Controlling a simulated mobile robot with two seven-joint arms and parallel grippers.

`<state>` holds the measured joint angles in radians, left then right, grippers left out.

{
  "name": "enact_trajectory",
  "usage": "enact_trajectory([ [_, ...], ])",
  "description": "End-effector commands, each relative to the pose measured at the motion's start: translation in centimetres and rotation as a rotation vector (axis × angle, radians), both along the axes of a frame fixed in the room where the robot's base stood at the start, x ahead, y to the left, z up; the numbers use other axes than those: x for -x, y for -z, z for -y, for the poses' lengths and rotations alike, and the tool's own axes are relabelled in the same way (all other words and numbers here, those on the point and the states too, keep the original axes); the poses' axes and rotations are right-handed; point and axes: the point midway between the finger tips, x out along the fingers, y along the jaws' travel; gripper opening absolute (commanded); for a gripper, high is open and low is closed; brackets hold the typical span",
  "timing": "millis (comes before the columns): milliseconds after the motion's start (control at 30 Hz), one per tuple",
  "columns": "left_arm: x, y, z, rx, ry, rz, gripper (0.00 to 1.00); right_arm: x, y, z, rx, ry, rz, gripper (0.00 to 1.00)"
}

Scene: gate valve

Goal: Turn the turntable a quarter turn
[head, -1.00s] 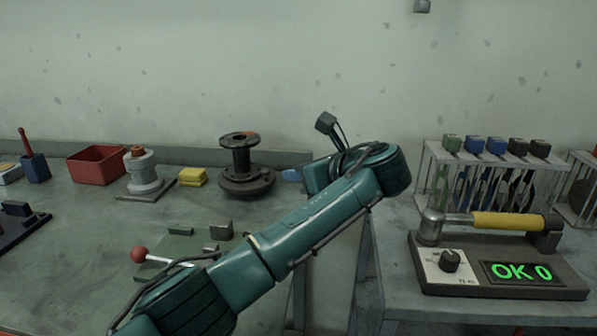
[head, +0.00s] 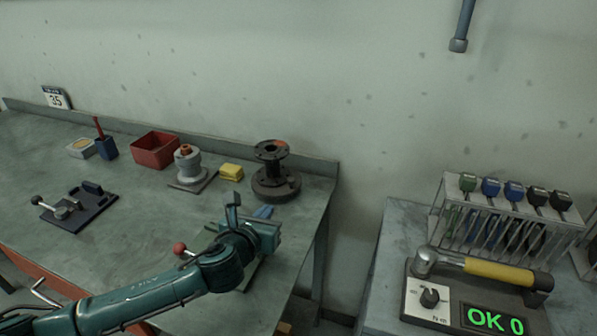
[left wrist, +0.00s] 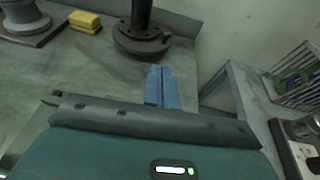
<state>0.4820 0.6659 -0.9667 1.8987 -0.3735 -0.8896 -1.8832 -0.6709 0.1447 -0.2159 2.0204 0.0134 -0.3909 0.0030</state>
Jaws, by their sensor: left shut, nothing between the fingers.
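A dark flanged spool (head: 270,152) with an orange mark on its top stands on a round dark base (head: 277,187), which looks like the turntable, near the back right corner of the left bench. The base also shows at the top of the left wrist view (left wrist: 141,40). My left gripper (head: 263,211) is in front of the base, on the near side, with its blue fingers shut and empty. In the left wrist view the fingers (left wrist: 160,70) point toward the base, just right of it and apart from it. My right gripper is out of view.
Left of the base are a yellow block (head: 231,172), a grey stepped part (head: 188,163) and a red bin (head: 154,150). A red-knobbed fixture (head: 179,248) is partly behind my arm. The right bench holds a tester reading OK 0 (head: 493,321) and a wire rack (head: 505,225).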

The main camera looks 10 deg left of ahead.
Motion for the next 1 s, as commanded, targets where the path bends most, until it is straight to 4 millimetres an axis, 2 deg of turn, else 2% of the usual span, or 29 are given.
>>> enact_trajectory([
  [100,1.6,-0.6,-0.3,-0.007,0.049,-0.005,0.0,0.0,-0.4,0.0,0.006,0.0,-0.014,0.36],
  [267,1.1,-0.3,-0.1,-0.007,0.062,-0.005,0.0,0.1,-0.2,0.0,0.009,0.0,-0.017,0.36],
  [767,-7.5,2.5,1.5,-0.006,0.059,-0.004,0.0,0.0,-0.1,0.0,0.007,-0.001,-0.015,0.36],
  [1000,-10.5,2.5,2.0,-0.007,0.058,-0.005,0.0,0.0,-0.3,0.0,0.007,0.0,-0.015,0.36],
])
